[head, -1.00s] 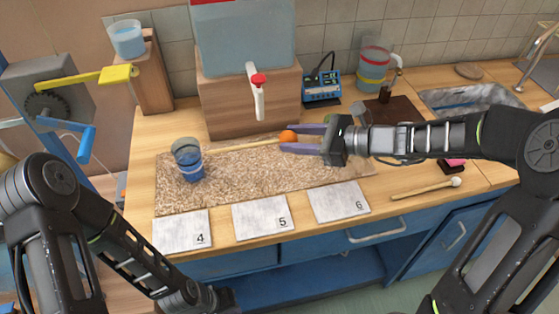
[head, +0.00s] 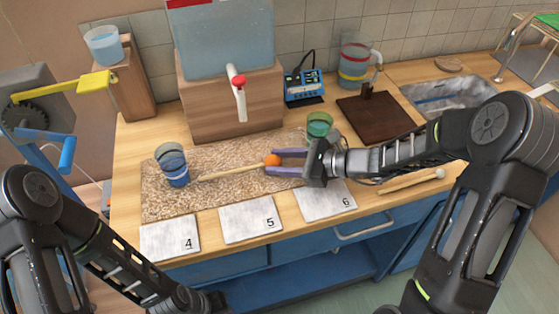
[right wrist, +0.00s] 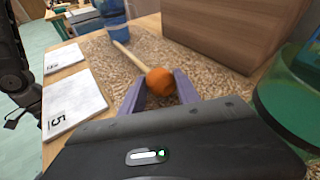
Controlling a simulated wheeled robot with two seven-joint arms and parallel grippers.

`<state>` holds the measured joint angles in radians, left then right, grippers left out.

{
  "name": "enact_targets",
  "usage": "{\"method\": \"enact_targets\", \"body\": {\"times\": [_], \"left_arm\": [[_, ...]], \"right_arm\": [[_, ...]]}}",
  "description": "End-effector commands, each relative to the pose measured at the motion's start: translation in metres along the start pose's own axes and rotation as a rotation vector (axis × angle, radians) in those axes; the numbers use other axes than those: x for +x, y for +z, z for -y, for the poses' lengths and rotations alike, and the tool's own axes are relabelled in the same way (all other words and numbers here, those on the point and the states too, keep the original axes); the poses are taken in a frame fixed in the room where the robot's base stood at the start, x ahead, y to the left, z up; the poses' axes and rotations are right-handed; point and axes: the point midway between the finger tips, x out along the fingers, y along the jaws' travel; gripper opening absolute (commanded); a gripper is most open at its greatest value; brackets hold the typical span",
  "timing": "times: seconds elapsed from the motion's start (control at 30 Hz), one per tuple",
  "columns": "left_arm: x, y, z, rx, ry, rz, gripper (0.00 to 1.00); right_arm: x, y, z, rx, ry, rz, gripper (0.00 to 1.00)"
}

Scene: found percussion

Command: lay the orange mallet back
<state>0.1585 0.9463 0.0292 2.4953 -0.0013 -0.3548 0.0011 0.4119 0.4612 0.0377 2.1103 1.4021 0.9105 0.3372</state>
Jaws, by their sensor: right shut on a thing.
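The orange mallet has a round orange head (head: 272,160) and a pale wooden stick (head: 230,172) pointing left. My right gripper (head: 289,163) is shut on its head, with a purple finger on either side. In the right wrist view the orange head (right wrist: 160,81) sits between the fingertips, and the stick runs away toward a blue-banded glass. The mallet is low over the speckled mat (head: 165,205); I cannot tell whether it touches it. The end of my left arm (head: 215,299) is at the bottom edge; its fingers do not show.
The blue-banded glass (head: 172,166) stands at the stick's far end. A green glass (head: 319,125) is just behind my right gripper. Cards 4 (head: 168,241), 5 (head: 250,220) and 6 (head: 322,203) lie along the front. A pale-headed mallet (head: 412,182) lies right. A wooden box (head: 225,105) stands behind.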

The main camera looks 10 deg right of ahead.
Motion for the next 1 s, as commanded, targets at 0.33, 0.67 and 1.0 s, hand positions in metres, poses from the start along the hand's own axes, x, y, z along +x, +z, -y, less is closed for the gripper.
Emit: {"method": "enact_targets", "body": {"times": [0.33, 0.67, 1.0], "left_arm": [[0.0030, 0.0000, 0.0012, 0.000, 0.000, 0.000, 0.00], [0.0027, -0.0001, 0.0010, 0.000, 0.000, 0.000, 0.00], [0.0006, 0.0000, 0.0002, 0.000, 0.000, 0.000, 0.00]], "right_arm": [[0.0009, -0.0025, -0.0005, 0.000, 0.000, 0.000, 0.41], [0.0008, -0.0021, -0.0005, 0.000, 0.000, 0.000, 0.60], [-0.0066, 0.0006, 0.0007, 0.000, -0.002, 0.000, 0.60]]}}
